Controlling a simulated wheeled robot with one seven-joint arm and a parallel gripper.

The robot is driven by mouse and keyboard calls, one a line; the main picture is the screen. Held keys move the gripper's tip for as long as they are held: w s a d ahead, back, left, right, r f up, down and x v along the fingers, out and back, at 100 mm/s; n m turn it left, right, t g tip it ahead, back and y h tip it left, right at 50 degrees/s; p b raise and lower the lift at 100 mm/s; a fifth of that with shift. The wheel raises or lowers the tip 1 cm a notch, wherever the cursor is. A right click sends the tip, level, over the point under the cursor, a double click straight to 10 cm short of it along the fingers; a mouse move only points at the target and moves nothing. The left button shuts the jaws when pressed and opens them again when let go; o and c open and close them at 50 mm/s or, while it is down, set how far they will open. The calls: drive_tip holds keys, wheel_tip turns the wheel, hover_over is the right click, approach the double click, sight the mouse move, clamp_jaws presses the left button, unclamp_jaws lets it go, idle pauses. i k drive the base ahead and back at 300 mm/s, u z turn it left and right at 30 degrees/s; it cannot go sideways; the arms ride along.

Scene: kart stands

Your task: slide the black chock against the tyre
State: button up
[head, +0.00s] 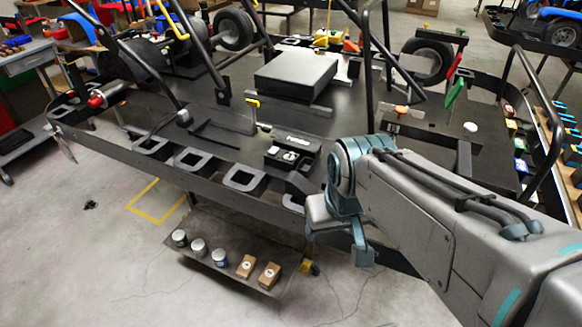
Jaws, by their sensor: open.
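The arm comes in from the lower right, and my gripper (346,228) is at its end, over the stand's near edge. It is open, with nothing seen in it; its fingers are partly hidden. A black wheel with its tyre (427,62) stands at the back right of the stand, with a bar beside it. Other tyres are at the back left (141,60) and back centre (233,29). A black block (292,156) with a pale label lies just beyond my gripper; I cannot tell if it is the chock. My gripper touches no tyre.
The black kart stand (348,110) has a raised rim with square openings and upright tubes. A dark flat box (295,74) sits in its middle. A low shelf (228,262) holds several cans and boxes. The grey floor (90,260) at left is mostly clear.

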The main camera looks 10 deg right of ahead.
sight(296, 184)
drive_tip(key=u, duration=2.15)
drive_tip(key=i, duration=1.8)
drive_tip(key=z, duration=3.4)
drive_tip(key=i, duration=0.5)
